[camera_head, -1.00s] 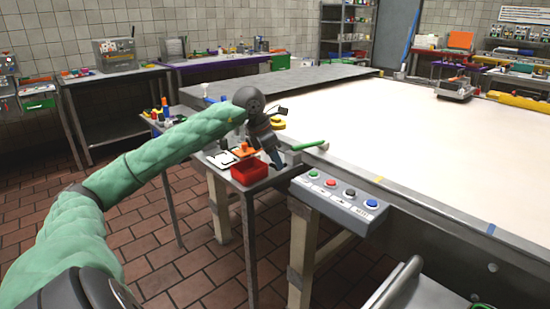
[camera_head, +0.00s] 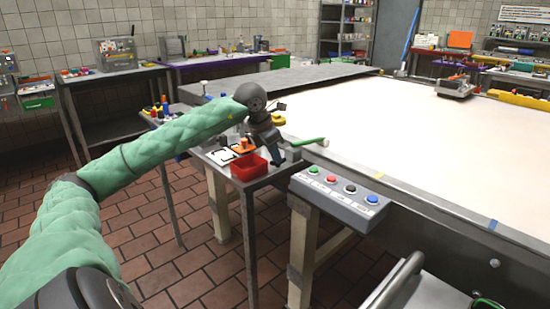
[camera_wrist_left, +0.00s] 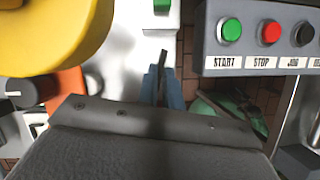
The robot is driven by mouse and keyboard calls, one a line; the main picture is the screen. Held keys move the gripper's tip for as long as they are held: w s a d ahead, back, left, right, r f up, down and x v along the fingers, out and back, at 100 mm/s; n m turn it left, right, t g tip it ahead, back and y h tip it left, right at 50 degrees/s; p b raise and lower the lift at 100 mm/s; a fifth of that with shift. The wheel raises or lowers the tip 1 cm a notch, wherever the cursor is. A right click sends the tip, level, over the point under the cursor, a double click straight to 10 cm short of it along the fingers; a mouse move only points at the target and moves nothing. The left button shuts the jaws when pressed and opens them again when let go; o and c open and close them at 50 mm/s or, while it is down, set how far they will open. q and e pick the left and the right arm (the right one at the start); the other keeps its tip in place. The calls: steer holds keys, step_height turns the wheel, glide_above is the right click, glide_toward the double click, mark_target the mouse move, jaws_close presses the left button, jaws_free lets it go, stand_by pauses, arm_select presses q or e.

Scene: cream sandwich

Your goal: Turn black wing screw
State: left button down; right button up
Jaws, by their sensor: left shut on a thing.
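My left gripper (camera_head: 277,157) reaches down over the small grey side table, with its fingers pointing down just right of the red bin. In the left wrist view its blue fingertips (camera_wrist_left: 160,88) are close together around a thin black upright piece (camera_wrist_left: 163,66), which looks like part of the black wing screw. The rest of the screw is hidden by the gripper and is too small to tell in the head view. My right gripper is not in view.
A red bin (camera_head: 248,166) and an orange item (camera_head: 242,146) lie close by. A green handle (camera_head: 309,142) is just right of the gripper. A control box with coloured buttons (camera_head: 341,196) stands at the front right. A large yellow part (camera_wrist_left: 50,30) is close in the wrist view.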

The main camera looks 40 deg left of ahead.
arm_select(q)
steer(key=shift+n, duration=0.6)
steer(key=c, duration=1.4)
jaws_free()
steer(key=shift+r, duration=0.1)
steer(key=shift+b+v, duration=0.5)
steer(key=shift+v, duration=3.3)
steer(key=shift+s+d, duration=0.1)
